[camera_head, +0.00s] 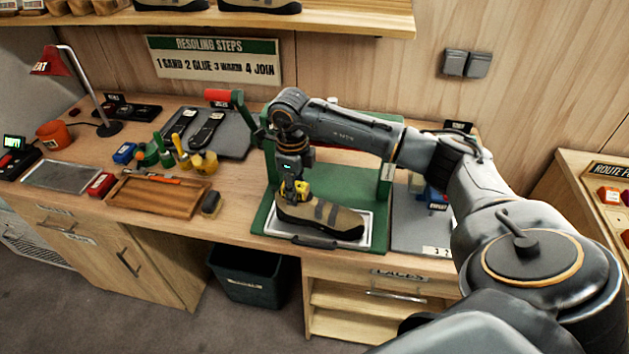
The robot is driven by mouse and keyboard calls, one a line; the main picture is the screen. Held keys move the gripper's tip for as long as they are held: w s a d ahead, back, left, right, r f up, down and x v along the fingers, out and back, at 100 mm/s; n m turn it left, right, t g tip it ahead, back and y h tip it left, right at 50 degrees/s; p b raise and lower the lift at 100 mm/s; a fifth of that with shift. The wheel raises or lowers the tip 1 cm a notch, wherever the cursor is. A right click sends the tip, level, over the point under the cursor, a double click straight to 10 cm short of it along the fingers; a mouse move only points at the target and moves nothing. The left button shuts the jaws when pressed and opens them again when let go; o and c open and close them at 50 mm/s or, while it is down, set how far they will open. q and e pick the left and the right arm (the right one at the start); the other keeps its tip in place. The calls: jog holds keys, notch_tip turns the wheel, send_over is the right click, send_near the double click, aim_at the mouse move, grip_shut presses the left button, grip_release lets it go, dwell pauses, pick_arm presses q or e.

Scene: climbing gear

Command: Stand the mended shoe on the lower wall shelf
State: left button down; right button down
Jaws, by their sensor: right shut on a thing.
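The shoe (322,216), tan and grey with dark straps and a dark sole, is at the green press (258,219), over its pale tray (283,236). I cannot tell whether its sole touches the tray. My right gripper (294,190) points down and is shut on the shoe's heel end, at the left. The toe points right. A wooden wall shelf (345,23) runs along the top edge, cut off by the frame; dark-soled shoes (259,6) stand on it. I cannot tell whether it is the lower one. My left gripper is not in view.
My right arm crosses in front of the press. Left of it are a wooden tray (157,197), a brush (211,203), glue bottles and a grey mat (232,134) with dark soles. A red lamp (52,62) stands far left. A bin (249,275) is below the bench.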

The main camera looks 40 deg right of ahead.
jog(key=shift+r, duration=0.1)
jog(key=shift+r+p, duration=1.65)
jog(key=shift+r, duration=1.3)
jog(key=shift+f, duration=0.1)
